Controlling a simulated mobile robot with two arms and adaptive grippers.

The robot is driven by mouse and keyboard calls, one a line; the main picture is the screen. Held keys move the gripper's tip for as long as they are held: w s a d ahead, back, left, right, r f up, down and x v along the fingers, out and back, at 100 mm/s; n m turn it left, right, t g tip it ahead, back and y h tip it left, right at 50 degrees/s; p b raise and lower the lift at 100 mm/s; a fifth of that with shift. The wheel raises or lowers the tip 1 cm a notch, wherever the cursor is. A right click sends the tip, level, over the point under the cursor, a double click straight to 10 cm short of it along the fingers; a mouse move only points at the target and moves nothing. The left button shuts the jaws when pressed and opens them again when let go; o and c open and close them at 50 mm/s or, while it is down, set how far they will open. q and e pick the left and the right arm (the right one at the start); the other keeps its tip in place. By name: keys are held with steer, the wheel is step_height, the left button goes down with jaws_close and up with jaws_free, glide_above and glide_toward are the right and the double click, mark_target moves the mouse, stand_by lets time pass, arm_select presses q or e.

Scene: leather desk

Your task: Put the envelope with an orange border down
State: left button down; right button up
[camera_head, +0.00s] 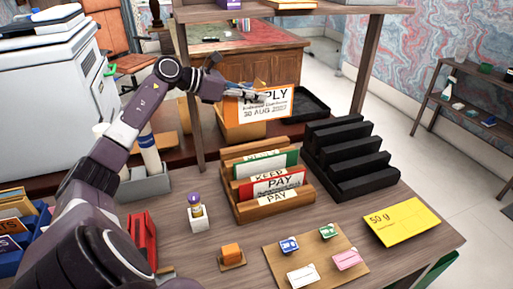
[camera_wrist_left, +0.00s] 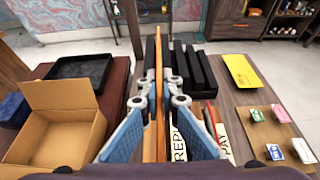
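The envelope with an orange border (camera_head: 265,108) reads "REPLY" and a date on its white face. It is held upright in the air, above and behind the wooden slotted rack (camera_head: 283,213). My left gripper (camera_head: 258,94) is shut on its upper part. In the left wrist view the envelope is a thin orange edge (camera_wrist_left: 159,105) between the fingers (camera_wrist_left: 160,80). The wooden rack holds a green-bordered envelope (camera_head: 278,160) and a red-bordered one (camera_head: 290,181). A black slotted rack (camera_head: 350,158) stands to its right and looks empty. My right gripper does not show.
A yellow "50 g" envelope (camera_head: 402,222) lies at the desk's right. A board (camera_head: 287,258) with several coloured stamps lies in front. A stamp holder (camera_head: 196,213) stands left of the wooden rack. An open cardboard box (camera_wrist_left: 60,118) and black tray (camera_wrist_left: 80,75) sit behind.

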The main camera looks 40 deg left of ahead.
arm_select(q)
step_height(320, 180, down, 16)
steer(key=shift+f+p, duration=0.15)
steer(key=shift+p, duration=0.8)
steer(key=shift+f+b, duration=0.2)
steer(key=shift+b, duration=0.1)
steer(key=c, duration=2.2)
jaws_free()
steer(key=shift+r, duration=0.1)
steer(key=shift+o, duration=0.2)
steer(key=shift+a+r+p, duration=0.1)
steer(key=shift+r+p, duration=0.1)
steer(key=shift+p, duration=0.15)
